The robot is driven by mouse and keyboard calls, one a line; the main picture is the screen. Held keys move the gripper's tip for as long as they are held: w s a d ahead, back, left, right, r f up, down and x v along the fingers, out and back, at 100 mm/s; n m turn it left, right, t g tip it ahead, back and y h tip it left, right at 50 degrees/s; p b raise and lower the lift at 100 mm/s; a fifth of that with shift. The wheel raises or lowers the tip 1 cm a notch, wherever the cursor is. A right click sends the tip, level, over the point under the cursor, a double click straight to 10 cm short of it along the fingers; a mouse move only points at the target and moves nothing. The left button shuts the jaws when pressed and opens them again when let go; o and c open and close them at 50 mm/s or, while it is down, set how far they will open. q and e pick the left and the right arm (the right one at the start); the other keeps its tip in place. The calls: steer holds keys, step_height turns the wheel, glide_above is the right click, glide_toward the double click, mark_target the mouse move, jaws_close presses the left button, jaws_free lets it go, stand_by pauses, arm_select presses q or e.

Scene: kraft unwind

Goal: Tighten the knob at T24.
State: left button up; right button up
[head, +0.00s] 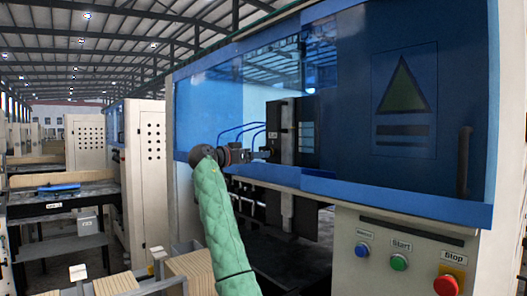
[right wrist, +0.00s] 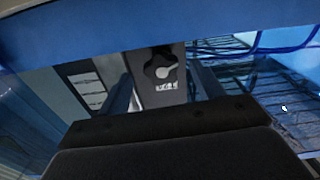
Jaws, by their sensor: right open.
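A dark lobed knob (right wrist: 160,67) with a pale pointer sits on a grey panel in the right wrist view. A small label (right wrist: 166,87) is below it, upside down and too blurred to read surely. My right gripper (right wrist: 162,76) is open, with one finger on each side of the knob in the picture. I cannot tell whether the fingers reach it. In the head view my right gripper (head: 262,154) is in front of a dark upright block (head: 291,132) inside the machine's opening. The knob is too small to make out there. My left gripper is not in view.
Blue hoses (head: 240,128) hang near the gripper. A button panel (head: 410,250) is at lower right. Other machines stand at left.

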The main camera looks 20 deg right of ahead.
steer(key=p+x, duration=0.1)
steer(key=x, duration=0.2)
steer(key=shift+w+d+p, duration=0.25)
steer(key=shift+w+p, duration=0.05)
steer(key=shift+p, duration=0.1)
steer(key=shift+d, duration=0.3)
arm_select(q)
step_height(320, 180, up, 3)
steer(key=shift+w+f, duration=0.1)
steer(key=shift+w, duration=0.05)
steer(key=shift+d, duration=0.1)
arm_select(e)
steer(key=c, duration=1)
